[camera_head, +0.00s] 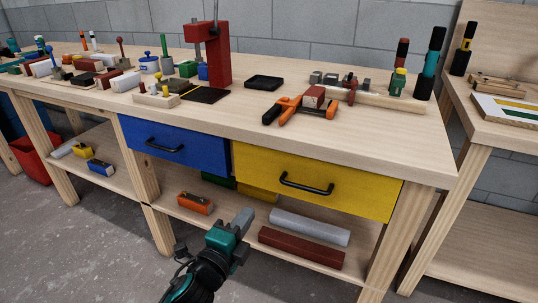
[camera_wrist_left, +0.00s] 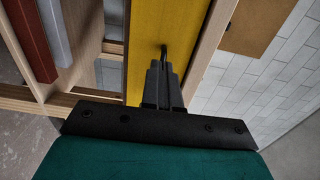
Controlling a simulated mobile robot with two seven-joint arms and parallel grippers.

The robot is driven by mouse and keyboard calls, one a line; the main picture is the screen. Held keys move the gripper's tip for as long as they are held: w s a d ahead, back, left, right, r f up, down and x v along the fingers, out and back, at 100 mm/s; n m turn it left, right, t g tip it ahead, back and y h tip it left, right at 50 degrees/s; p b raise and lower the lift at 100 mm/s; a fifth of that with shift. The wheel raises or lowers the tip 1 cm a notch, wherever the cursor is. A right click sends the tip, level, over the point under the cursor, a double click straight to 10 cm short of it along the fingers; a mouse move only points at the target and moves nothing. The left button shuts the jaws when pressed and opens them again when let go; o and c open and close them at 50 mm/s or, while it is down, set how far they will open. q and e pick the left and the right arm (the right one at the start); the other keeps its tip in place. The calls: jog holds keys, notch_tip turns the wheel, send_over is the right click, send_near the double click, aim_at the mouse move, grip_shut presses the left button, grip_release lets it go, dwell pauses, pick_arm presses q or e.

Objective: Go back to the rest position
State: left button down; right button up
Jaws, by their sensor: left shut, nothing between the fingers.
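My left gripper (camera_head: 243,219) is in front of the workbench, low, at about the height of the lower shelf in the picture. Its fingers are together with nothing between them. In the left wrist view the shut fingers (camera_wrist_left: 160,84) point toward the yellow drawer (camera_wrist_left: 145,30), and a dark handle (camera_wrist_left: 164,49) shows just beyond their tips. I cannot tell whether they touch it; in the head view the gripper looks apart from the yellow drawer (camera_head: 360,184). My right gripper is not in view.
The blue drawer (camera_head: 172,146) and yellow drawer look shut. The lower shelf holds a grey bar (camera_head: 310,226), a red-brown bar (camera_head: 300,247) and an orange block (camera_head: 195,203). Tools crowd the bench top (camera_head: 240,115). A second bench (camera_head: 490,135) stands right. Floor (camera_head: 90,240) at left front is clear.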

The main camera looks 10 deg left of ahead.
pick_arm(q)
jog(key=s+a+f+n+g+y, duration=0.1)
jog(key=s+a+f+n+g, duration=0.15)
jog(key=s+f+n, duration=0.5)
jog(key=s+a+f+n+g+y, duration=0.2)
jog(key=s+f+n+g, duration=0.2)
jog(key=s+n, duration=0.6)
jog(key=s+a+r+n+p, duration=0.1)
jog(key=s+a+r+p, duration=0.1)
jog(key=r+p, duration=0.9)
jog(key=a+p, duration=0.1)
jog(key=p, duration=0.4)
jog(key=shift+s+a+y, duration=0.15)
jog(key=shift+s+y, duration=0.15)
jog(key=shift+s, duration=0.05)
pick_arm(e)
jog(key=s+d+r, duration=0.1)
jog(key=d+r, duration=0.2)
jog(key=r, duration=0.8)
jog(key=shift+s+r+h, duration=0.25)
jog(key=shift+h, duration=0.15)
